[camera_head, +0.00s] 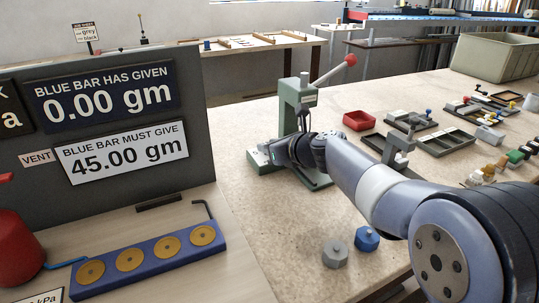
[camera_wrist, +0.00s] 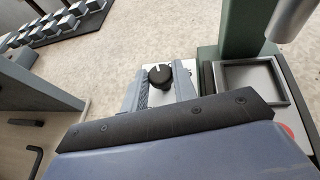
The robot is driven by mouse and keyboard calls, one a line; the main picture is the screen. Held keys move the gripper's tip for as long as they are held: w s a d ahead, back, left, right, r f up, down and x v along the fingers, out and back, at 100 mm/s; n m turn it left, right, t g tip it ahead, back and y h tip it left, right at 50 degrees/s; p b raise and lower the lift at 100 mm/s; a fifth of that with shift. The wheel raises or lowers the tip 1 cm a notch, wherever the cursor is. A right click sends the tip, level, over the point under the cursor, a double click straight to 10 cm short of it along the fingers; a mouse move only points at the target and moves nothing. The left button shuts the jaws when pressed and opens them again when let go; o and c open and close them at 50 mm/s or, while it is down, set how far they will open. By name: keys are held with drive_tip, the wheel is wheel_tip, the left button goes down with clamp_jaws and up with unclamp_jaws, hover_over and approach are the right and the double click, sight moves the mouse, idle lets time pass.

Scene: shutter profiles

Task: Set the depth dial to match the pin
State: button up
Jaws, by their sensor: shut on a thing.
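The depth dial is a black knob (camera_wrist: 160,74) with a white pointer line, on a pale plate at the base of the green press (camera_head: 292,100). In the wrist view the pointer aims up and left. My gripper (camera_wrist: 161,82) has its two fingers on either side of the knob and is shut on it. In the head view my gripper (camera_head: 268,156) reaches the front left of the press base, and my wrist hides the dial. The plate's markings are mostly covered by the fingers. I cannot make out the pin for certain.
The press has a lever with a red ball (camera_head: 351,60) and a square grey tray (camera_wrist: 253,83) beside the dial. A red bin (camera_head: 358,120), grey trays and small parts lie to the right. Grey and blue hex pieces (camera_head: 335,253) stand in front. A dark sign board (camera_head: 110,130) stands left.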

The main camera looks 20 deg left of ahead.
drive_tip(key=n+g+p, duration=0.2)
drive_tip(key=n+g+y+p, duration=0.1)
drive_tip(key=shift+w+d+r+g, duration=0.1)
drive_tip(key=shift+w+r+g, duration=0.2)
drive_tip(key=shift+w, duration=0.05)
drive_tip(key=shift+w+f+n+g+p, duration=0.1)
drive_tip(key=shift+f+n+g+p, duration=0.05)
drive_tip(key=shift+n+g+p, duration=0.9)
drive_tip(key=shift+f+g+p, duration=0.1)
drive_tip(key=shift+g+p, duration=0.15)
drive_tip(key=shift+p, duration=0.1)
drive_tip(key=o, duration=1)
drive_tip(key=shift+c, duration=0.2)
drive_tip(key=v, duration=1)
drive_tip(key=shift+d+p, duration=0.3)
drive_tip(key=shift+d, duration=0.15)
